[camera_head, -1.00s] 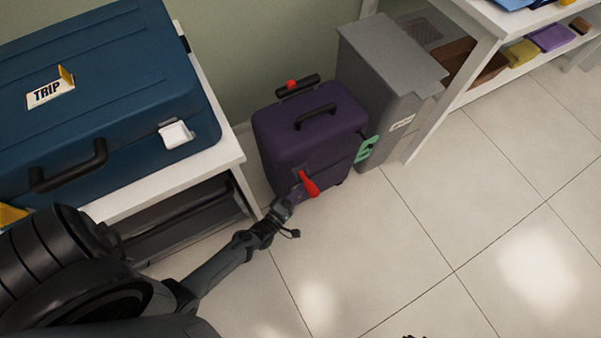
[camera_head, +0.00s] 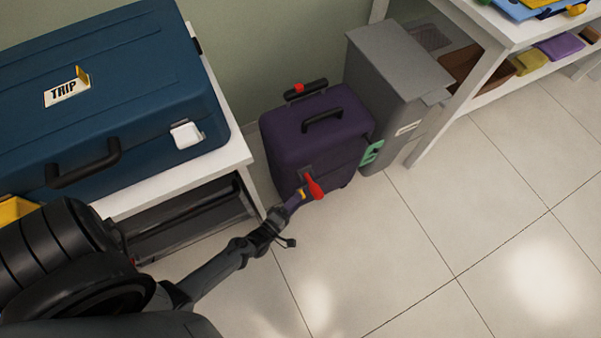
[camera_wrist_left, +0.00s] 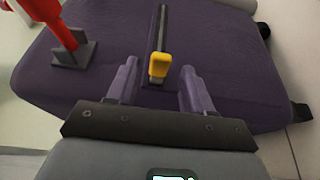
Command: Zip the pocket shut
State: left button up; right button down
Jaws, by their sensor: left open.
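A purple suitcase (camera_head: 300,140) stands upright on the floor, and its pocket face fills much of the left wrist view (camera_wrist_left: 235,85). A yellow zipper pull (camera_wrist_left: 159,66) sits at the near end of a dark zipper track (camera_wrist_left: 162,28). The pull also shows small in the head view (camera_head: 301,194). My left gripper (camera_head: 291,203) is at the suitcase's front face. In the left wrist view, its purple fingers (camera_wrist_left: 158,84) are apart, one on each side of the pull's near end, with visible gaps. My right gripper is in neither current view.
A red handle (camera_head: 314,187) on a dark base stands out from the suitcase face, close to the fingers. A green tag (camera_head: 371,152) hangs at its right side. A grey bin (camera_head: 385,95) and a white bench (camera_head: 185,178) with a blue case (camera_head: 110,95) flank it. The tiled floor right is clear.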

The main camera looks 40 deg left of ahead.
pick_arm(q)
jog(key=s+p, duration=0.2)
jog(key=s, duration=0.5)
jog(key=shift+s+d, duration=0.25)
jog(key=shift+s, duration=0.1)
